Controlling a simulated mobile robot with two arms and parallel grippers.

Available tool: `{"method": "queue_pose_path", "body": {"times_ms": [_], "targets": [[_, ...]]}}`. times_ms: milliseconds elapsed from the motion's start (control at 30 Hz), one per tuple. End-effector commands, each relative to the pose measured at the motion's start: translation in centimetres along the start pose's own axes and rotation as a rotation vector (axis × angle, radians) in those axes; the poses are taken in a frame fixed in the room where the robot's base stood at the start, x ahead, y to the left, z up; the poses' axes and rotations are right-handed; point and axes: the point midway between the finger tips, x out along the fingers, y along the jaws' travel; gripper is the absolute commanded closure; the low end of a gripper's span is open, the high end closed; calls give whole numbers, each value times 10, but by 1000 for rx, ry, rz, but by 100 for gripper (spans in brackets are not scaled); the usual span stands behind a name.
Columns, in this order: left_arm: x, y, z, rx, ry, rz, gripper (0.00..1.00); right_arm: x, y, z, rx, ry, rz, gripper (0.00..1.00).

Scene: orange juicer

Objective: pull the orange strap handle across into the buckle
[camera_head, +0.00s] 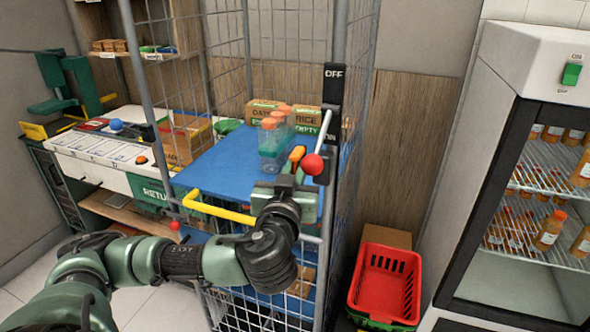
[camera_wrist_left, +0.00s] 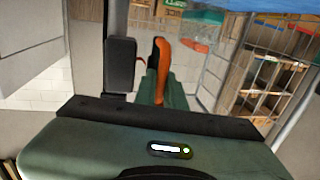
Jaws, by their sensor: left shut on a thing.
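The orange strap handle (camera_head: 297,154) is at the front right of the cage trolley, above its blue shelf. My left gripper (camera_head: 296,170) is at the handle, its arm reaching in from the left. In the left wrist view, the orange handle (camera_wrist_left: 163,68) stands upright at the gripper's fingers (camera_wrist_left: 150,68), and the gripper is shut on it. The strap itself is mostly hidden, and I cannot clearly make out the buckle. My right gripper is not in view.
A black OFF/ON plate (camera_head: 333,95) and a red ball knob (camera_head: 313,164) are close to the gripper. A yellow bar (camera_head: 220,208) crosses the cage front. Orange-capped bottles (camera_head: 271,140) stand on the blue shelf (camera_head: 225,160). A red basket (camera_head: 385,282) and fridge (camera_head: 480,180) are right.

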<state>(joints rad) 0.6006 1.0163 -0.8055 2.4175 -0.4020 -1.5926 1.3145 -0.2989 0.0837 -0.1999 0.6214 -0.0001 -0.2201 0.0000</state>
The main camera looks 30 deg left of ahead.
Motion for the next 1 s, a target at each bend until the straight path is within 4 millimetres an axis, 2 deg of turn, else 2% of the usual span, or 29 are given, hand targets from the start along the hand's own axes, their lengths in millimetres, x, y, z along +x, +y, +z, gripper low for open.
{"method": "queue_pose_path", "body": {"times_ms": [467, 1000], "targets": [[0, 0, 0, 0, -1, -1, 100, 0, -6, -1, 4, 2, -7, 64], [0, 0, 0, 0, 0, -1, 100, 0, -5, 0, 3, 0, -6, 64]]}}
